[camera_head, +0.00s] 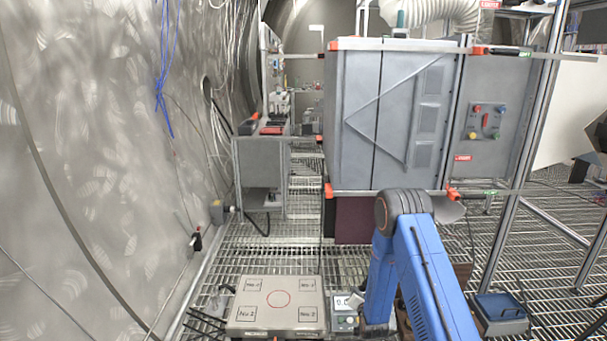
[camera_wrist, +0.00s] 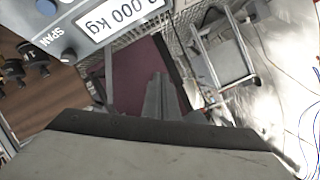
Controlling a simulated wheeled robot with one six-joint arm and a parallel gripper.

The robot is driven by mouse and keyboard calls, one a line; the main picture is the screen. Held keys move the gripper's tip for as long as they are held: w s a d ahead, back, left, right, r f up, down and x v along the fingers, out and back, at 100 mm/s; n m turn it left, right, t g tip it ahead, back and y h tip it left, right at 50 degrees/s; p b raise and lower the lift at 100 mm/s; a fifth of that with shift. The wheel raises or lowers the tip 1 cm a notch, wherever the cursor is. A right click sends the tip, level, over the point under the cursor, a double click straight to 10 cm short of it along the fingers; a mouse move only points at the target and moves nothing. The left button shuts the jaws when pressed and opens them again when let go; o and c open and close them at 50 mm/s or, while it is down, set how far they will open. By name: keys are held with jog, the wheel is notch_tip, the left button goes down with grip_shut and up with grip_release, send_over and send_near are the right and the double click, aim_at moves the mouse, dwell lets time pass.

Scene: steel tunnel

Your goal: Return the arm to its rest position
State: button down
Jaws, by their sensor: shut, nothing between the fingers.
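My blue arm (camera_head: 420,270) rises from the bottom right of the head view and bends at a dark grey joint. Its gripper end is hidden in that view. In the wrist view my gripper (camera_wrist: 159,80) shows as narrow grey fingers, shut together with nothing between them.
A light platform (camera_head: 252,312) with a red circle and labelled squares lies in front, beside a small display unit (camera_head: 345,319). A kg readout (camera_wrist: 122,20) is close in the wrist view. A large grey cabinet (camera_head: 395,120) stands ahead. Grating floor (camera_head: 270,240) is open left of it.

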jog(key=s+d+r+n+g, duration=0.15)
jog(key=s+r, duration=0.25)
jog(key=r, duration=1)
jog(key=s+d+r+n+g, duration=0.15)
jog(key=s+r, duration=0.25)
jog(key=r, duration=0.9)
jog(key=s+d+r+n+g, duration=0.1)
jog(key=s+r+g, duration=0.2)
jog(key=s+r, duration=1.1)
jog(key=s+d+r+n+g, duration=0.1)
jog(key=s, duration=1.7)
jog(key=s+d+r+n+g+h, duration=0.1)
jog(key=s+r+g, duration=0.1)
jog(key=s, duration=1.6)
jog(key=shift+s+d+r+g, duration=0.15)
jog(key=shift+s+r+g, duration=0.05)
jog(key=shift+r+g, duration=0.1)
